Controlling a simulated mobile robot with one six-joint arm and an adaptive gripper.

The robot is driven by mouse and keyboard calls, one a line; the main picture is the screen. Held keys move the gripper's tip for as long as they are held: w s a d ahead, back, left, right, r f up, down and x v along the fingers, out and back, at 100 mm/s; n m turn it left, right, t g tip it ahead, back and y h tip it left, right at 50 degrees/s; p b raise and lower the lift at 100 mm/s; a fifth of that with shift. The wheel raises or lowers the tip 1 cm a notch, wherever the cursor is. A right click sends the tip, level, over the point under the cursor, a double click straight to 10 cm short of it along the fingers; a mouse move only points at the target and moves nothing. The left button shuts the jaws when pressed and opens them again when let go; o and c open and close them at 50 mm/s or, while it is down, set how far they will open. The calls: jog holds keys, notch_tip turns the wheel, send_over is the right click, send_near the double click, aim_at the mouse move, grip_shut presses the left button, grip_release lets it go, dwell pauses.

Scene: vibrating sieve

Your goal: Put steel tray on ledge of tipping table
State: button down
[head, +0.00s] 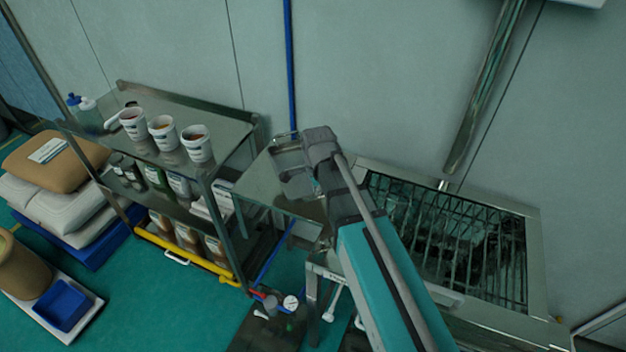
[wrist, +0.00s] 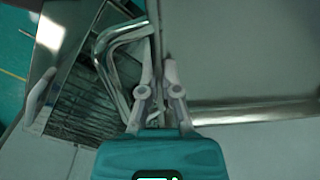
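My gripper (head: 318,150) is at the far end of my arm, near the middle of the head view. A small shiny steel tray (head: 291,182) hangs tilted at it, above a pale flat plate (head: 256,187). In the wrist view the two fingers (wrist: 158,68) are close together on either side of a thin metal edge, which appears to be the rim of the tray (wrist: 112,48). The fingertips partly hide this contact. The tipping table's ledge cannot be clearly told apart; a large pale surface with a raised border (wrist: 250,112) fills the wrist view's right side.
A metal box with a barred grid (head: 450,240) stands right of my gripper. A steel shelf (head: 225,130) with several tubs (head: 197,145) stands to the left. The wall with a blue pipe (head: 290,70) is behind. Some green floor (head: 190,310) is clear.

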aim_at(320, 196)
jog(key=shift+s+d+r+p, duration=0.25)
jog(key=shift+s+r, duration=0.1)
jog(key=shift+s, duration=0.4)
jog(key=shift+s+d+r+p, duration=0.2)
jog(key=shift+s+r, duration=0.15)
jog(key=shift+s, duration=0.35)
jog(key=shift+f, duration=0.15)
jog(key=shift+f+b, duration=1.2)
jog(key=shift+b, duration=0.1)
jog(key=shift+s, duration=0.1)
